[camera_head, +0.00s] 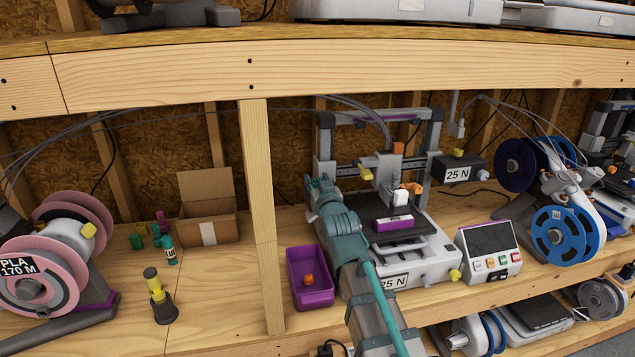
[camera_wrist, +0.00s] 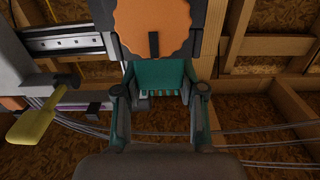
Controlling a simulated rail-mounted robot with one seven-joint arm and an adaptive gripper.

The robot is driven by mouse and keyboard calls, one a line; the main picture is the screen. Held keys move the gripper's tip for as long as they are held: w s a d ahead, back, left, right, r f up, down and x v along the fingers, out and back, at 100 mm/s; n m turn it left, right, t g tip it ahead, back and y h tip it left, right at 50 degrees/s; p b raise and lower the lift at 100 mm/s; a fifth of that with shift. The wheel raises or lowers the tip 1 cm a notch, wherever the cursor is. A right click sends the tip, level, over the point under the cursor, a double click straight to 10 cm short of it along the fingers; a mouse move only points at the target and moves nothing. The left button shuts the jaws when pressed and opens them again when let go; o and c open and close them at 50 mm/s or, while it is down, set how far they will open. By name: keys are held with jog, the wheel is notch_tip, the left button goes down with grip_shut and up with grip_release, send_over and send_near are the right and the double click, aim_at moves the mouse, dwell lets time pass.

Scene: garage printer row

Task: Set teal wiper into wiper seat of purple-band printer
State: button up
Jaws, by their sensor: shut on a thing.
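The purple-band printer (camera_head: 430,265) stands at the middle right, with a purple strip on its top bar and a "25 N" label in front. My gripper (camera_head: 322,188) is at the left side of its frame. In the wrist view my gripper (camera_wrist: 160,100) is shut on the teal wiper (camera_wrist: 165,75), a teal piece with a striped lower edge between the fingers. In the head view I cannot separate the wiper from my teal arm. I cannot make out the wiper seat; my arm covers part of the printer's left side.
A purple bin (camera_head: 293,285) with an orange ball stands left of the printer. A wooden post (camera_head: 262,200) is further left. A purple block (camera_head: 393,224) lies on the bed. A control box (camera_head: 490,250) stands right. The wrist view shows an orange scalloped disc (camera_wrist: 135,28) close by.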

jog(key=shift+f+b, duration=0.45)
jog(key=shift+f, duration=0.2)
jog(key=o, duration=1.1)
jog(key=shift+r, duration=0.1)
jog(key=v, duration=0.7)
jog(key=shift+s+d, duration=0.1)
jog(key=shift+s, duration=0.15)
